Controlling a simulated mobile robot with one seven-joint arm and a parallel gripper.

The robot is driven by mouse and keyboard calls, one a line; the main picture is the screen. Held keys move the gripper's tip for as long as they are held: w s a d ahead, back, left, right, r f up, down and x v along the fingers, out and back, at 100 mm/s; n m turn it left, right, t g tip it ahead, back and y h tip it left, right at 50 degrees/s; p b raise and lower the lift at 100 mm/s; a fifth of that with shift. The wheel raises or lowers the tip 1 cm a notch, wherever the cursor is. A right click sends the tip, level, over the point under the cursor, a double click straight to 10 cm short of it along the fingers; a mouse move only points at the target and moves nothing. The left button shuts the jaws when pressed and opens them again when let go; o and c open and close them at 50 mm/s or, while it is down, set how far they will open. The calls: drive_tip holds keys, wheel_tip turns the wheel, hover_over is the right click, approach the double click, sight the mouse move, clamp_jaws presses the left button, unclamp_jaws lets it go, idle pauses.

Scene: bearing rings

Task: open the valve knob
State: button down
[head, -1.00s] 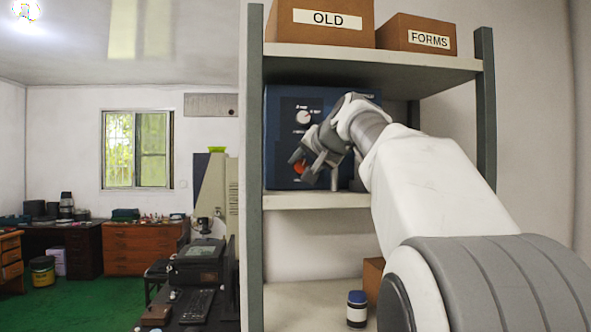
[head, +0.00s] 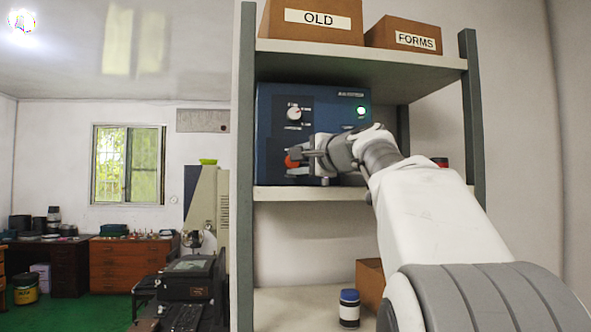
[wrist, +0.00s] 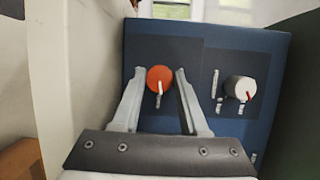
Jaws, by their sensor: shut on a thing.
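A blue panel box (head: 275,135) stands on the middle shelf. It carries an orange-red knob (head: 289,161) low on its front and a white knob (head: 294,114) above it. In the wrist view the orange knob (wrist: 160,79) has a white pointer and sits between my two fingertips; the white knob (wrist: 241,89) with a red mark is to the right. My gripper (wrist: 160,84) is shut on the orange knob, one finger on each side. In the head view my gripper (head: 299,157) comes from the right and covers part of the orange knob.
A green-white lamp (head: 362,111) glows on the panel's upper right. The grey shelf upright (head: 246,230) is close on the left. Boxes marked OLD (head: 312,22) and FORMS (head: 404,36) sit on top. A bottle (head: 349,308) stands on the lower shelf.

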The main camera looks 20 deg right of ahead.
drive_tip(key=shift+m+t+b, duration=0.3)
drive_tip(key=shift+m+b, duration=0.25)
drive_tip(key=shift+m, duration=0.35)
drive_tip(key=shift+c, duration=2.2)
unclamp_jaws()
drive_tip(key=shift+s, duration=0.15)
